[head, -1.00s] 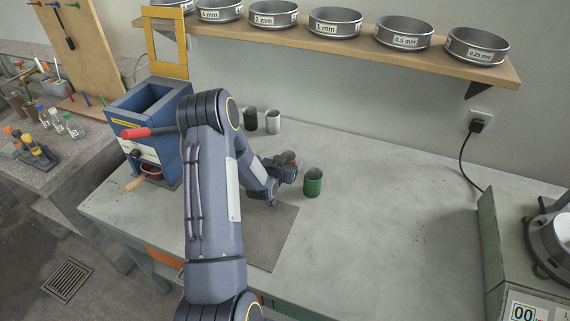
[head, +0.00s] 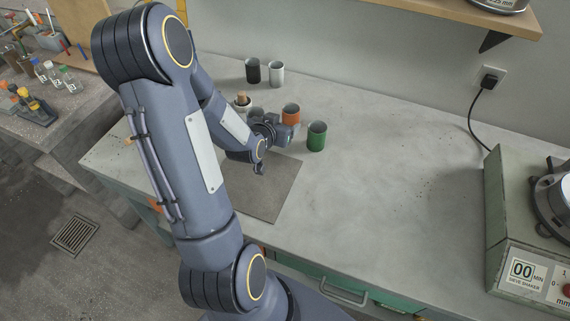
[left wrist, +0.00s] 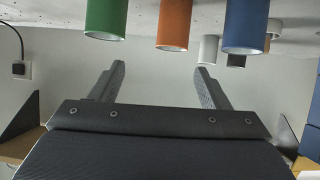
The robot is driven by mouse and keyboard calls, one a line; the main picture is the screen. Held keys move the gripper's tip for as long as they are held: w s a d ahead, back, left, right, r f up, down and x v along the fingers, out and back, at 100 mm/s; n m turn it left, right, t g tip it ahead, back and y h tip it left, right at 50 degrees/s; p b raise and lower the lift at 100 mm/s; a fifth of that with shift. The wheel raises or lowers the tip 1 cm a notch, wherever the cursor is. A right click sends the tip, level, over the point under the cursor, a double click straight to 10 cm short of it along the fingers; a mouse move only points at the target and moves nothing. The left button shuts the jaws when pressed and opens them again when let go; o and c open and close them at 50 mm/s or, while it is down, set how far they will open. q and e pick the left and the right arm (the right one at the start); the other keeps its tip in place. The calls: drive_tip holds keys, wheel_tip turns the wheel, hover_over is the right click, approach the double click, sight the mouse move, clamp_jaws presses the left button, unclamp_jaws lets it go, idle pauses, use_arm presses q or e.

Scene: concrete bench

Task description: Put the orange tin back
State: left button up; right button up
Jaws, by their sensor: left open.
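The orange tin (head: 292,114) stands upright on the bench in the head view, just behind my left gripper (head: 287,134), which partly hides it. In the left wrist view the orange tin (left wrist: 174,22) shows at the top, beyond and between the fingertips. My left gripper (left wrist: 158,80) is open, with nothing between its fingers. The green tin (head: 316,137) stands right of the orange one. A blue tin (left wrist: 245,25) shows on the orange tin's other side in the left wrist view. My right gripper is not in view.
A black tin (head: 253,71) and a white tin (head: 277,74) stand farther back. A dark flat mat (head: 275,190) lies in front of the tins. The bench (head: 400,175) is clear to the right, up to a sieve shaker (head: 530,235).

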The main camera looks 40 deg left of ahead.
use_arm(q)
drive_tip(key=s+d+r+g+h, duration=0.2)
drive_tip(key=s+d+r, duration=0.2)
drive_tip(key=d+r, duration=0.3)
drive_tip(key=s+d+r+m+g+h, duration=0.1)
drive_tip(key=s+d+r+g+h, duration=0.1)
drive_tip(key=s+d, duration=0.4)
drive_tip(key=s+d+r+m+g+h, duration=0.1)
drive_tip(key=s+d+r+g+h, duration=0.1)
drive_tip(key=s+d, duration=0.5)
drive_tip(key=s+h, duration=0.1)
drive_tip(key=s, duration=0.3)
drive_tip(key=shift+s+d, duration=0.15)
drive_tip(key=shift+d, duration=0.15)
drive_tip(key=shift+c, duration=0.3)
